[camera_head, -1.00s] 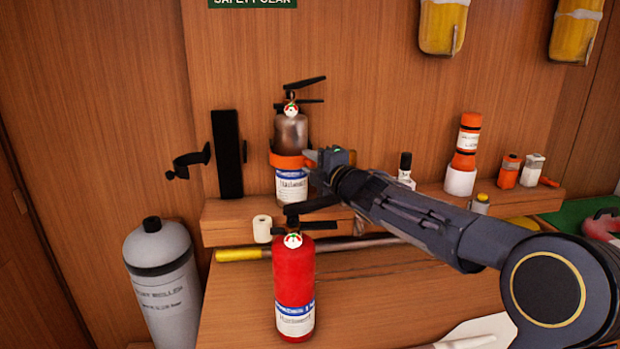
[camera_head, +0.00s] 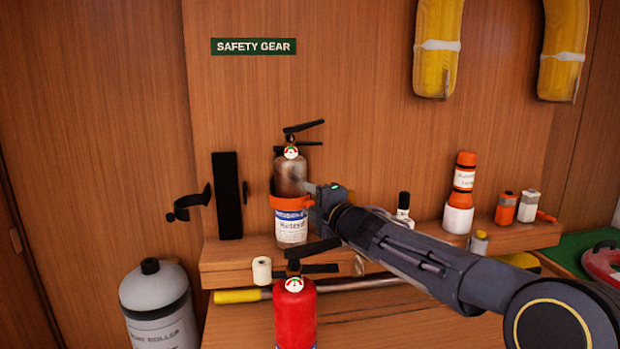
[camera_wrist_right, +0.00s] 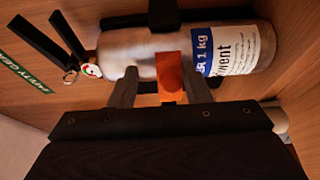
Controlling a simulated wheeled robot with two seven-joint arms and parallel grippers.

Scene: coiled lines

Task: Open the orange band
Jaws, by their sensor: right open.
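The orange band (camera_head: 292,202) runs around a grey fire extinguisher (camera_head: 290,178) with a blue and white label, upright on the wall shelf. My right gripper (camera_head: 314,194) comes in from the right and is at the band's right side. In the right wrist view, the orange band (camera_wrist_right: 170,74) shows as a flat piece between the two spread fingers of my right gripper (camera_wrist_right: 163,84). The fingers are open, one on each side of it; I cannot tell whether they touch it. The grey extinguisher (camera_wrist_right: 125,50) lies just beyond the fingertips. My left gripper is not in view.
A red extinguisher (camera_head: 295,316) stands in front of the shelf (camera_head: 225,255). A black bracket (camera_head: 228,195) is on the wall to the left. Small bottles and an orange-white flask (camera_head: 463,188) stand to the right. A grey cylinder (camera_head: 155,295) is at lower left.

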